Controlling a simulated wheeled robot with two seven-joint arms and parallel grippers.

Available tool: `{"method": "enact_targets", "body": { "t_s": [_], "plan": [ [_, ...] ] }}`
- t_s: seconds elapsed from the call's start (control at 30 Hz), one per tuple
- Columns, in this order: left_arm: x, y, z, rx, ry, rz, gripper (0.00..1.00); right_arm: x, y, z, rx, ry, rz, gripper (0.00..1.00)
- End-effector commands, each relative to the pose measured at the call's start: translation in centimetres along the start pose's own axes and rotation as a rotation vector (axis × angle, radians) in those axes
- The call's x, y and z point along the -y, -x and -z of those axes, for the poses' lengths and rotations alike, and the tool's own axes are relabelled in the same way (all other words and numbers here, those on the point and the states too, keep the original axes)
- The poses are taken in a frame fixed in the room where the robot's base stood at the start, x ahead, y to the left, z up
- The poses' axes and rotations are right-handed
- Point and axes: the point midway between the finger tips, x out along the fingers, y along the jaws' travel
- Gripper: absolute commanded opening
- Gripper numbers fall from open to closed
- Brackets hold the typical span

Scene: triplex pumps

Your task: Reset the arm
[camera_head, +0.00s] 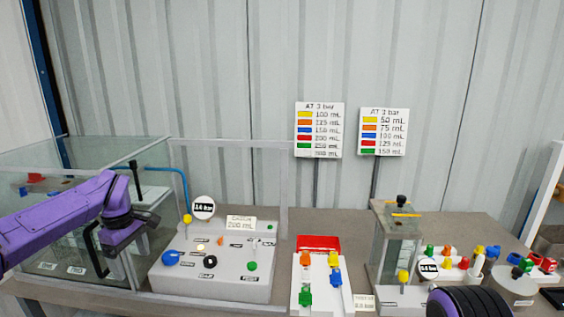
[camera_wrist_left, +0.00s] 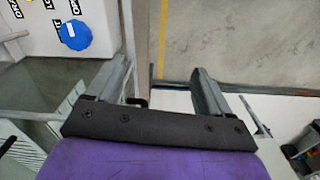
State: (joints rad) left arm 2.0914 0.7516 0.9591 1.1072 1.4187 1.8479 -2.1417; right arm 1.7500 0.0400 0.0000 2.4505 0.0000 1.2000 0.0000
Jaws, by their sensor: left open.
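My purple left arm (camera_head: 65,215) comes in from the left in the head view. Its dark wrist end hangs over the glass-walled enclosure, left of the grey control panel. In the left wrist view my left gripper (camera_wrist_left: 160,75) shows two grey fingers spread apart with nothing between them. Below the gap I see grey floor with a yellow line. The blue knob (camera_wrist_left: 74,35) of the panel lies up and left of the fingers, apart from them. A dark ribbed part of my right arm (camera_head: 468,303) shows at the bottom right; its gripper is out of view.
The grey panel (camera_head: 180,285) has several knobs, a 14 bar gauge (camera_head: 203,208) and a label reading 200 mL. Glass walls and a metal frame post (camera_head: 285,190) stand close by. A white tray (camera_head: 320,300) with coloured valves and two colour charts (camera_head: 319,130) are farther right.

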Motion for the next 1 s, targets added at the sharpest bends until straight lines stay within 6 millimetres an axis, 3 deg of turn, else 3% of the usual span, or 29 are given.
{"method": "enact_targets", "body": {
  "t_s": [0.33,0.47,0.57,0.67,0.77,0.87,0.97,1.0],
  "plan": [
    [-1.2,-1.0,0.9,-0.148,0.256,-0.057,0.81,0.0,0.0,0.0,-0.001,0.000,0.001,0.00],
    [-1.3,-2.7,1.1,-0.288,0.351,-0.099,0.81,0.0,-0.1,0.0,-0.001,0.000,0.000,0.00],
    [-1.4,-5.4,0.4,-0.430,0.389,-0.155,0.81,0.0,-0.3,-0.1,0.000,0.000,0.000,0.00],
    [-1.2,-10.1,-1.7,-0.592,0.361,-0.251,0.81,0.1,-0.8,-0.3,0.000,0.000,0.000,0.00],
    [0.7,-17.5,-5.8,-0.703,0.219,-0.390,0.81,0.2,-1.8,-0.7,0.000,0.000,0.000,0.00],
    [4.8,-24.5,-10.1,-0.689,0.036,-0.470,0.81,0.2,-2.5,-1.0,-0.001,0.000,0.000,0.00],
    [10.7,-30.4,-13.7,-0.611,-0.147,-0.471,0.81,0.3,-3.3,-1.3,-0.001,0.000,0.000,0.00],
    [13.6,-32.4,-14.9,-0.573,-0.217,-0.452,0.81,0.3,-3.6,-1.5,-0.001,0.000,0.000,0.00]
  ]
}}
